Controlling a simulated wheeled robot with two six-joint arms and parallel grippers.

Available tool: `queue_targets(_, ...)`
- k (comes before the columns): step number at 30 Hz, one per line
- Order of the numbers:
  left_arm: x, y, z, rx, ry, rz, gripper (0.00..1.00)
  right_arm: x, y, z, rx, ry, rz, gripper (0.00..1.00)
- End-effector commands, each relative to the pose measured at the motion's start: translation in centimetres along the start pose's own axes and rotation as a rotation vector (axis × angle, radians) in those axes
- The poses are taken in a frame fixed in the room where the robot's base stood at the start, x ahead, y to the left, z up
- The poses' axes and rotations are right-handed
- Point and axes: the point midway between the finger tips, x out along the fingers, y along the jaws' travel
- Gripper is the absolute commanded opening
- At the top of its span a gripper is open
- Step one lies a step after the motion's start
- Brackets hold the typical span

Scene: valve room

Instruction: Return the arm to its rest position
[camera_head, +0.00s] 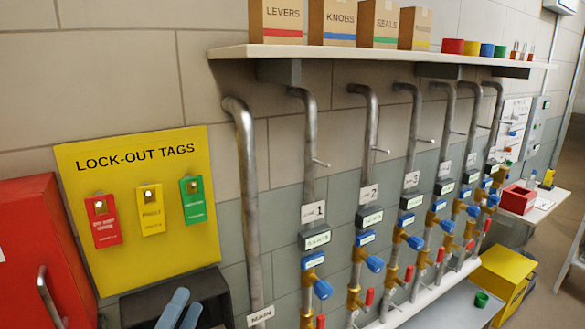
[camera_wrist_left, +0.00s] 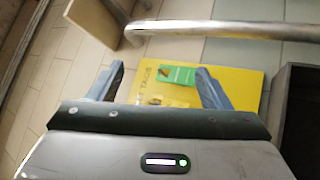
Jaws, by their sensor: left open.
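My left gripper (camera_head: 180,307) shows at the bottom edge of the head view, in front of the wall, with its blue-grey fingers pointing up. In the left wrist view the gripper (camera_wrist_left: 159,70) is open, its two fingers well apart with nothing held between them. Beyond the fingers is the yellow lock-out tag board (camera_wrist_left: 240,83), with a green tag (camera_wrist_left: 178,75) seen between the fingertips. In the head view the board (camera_head: 135,150) carries a red tag (camera_head: 103,222), a yellow tag (camera_head: 151,211) and a green tag (camera_head: 194,201). My right gripper is not in view.
A dark box (camera_head: 140,303) sits below the board, close to my left gripper. A red cabinet (camera_head: 30,240) stands at left. A grey pipe (camera_head: 248,190) stands right of the board, then several pipes with valves. A shelf (camera_head: 390,55) with boxes runs above them.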

Motion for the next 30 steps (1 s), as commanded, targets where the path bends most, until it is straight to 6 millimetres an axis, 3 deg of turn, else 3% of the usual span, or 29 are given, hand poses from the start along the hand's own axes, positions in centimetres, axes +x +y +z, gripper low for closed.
queue_targets(1, -1.5, -2.3, 2.0, 0.125, -0.108, -0.108, 0.72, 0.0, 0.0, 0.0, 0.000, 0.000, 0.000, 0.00)
queue_targets(4, -5.5, -7.4, 5.0, 0.362, -0.330, -0.335, 0.72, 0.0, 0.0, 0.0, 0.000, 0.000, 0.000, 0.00)
queue_targets(6, -9.4, -10.9, 6.2, 0.510, -0.489, -0.504, 0.72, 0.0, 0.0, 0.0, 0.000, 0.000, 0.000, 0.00)
queue_targets(10, -16.7, -15.6, 6.3, 0.704, -0.736, -0.785, 0.72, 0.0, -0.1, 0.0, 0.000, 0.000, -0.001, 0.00)
queue_targets(16, -25.4, -18.2, 4.5, 0.856, -0.984, -1.096, 0.72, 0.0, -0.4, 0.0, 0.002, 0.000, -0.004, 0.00)
queue_targets(24, -34.4, -17.9, 1.3, 0.951, -1.221, -1.437, 0.72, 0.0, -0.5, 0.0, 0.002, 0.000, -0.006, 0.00)
queue_targets(30, -35.8, -23.5, 1.5, 0.934, -1.231, -1.452, 0.72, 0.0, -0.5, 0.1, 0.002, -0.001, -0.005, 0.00)
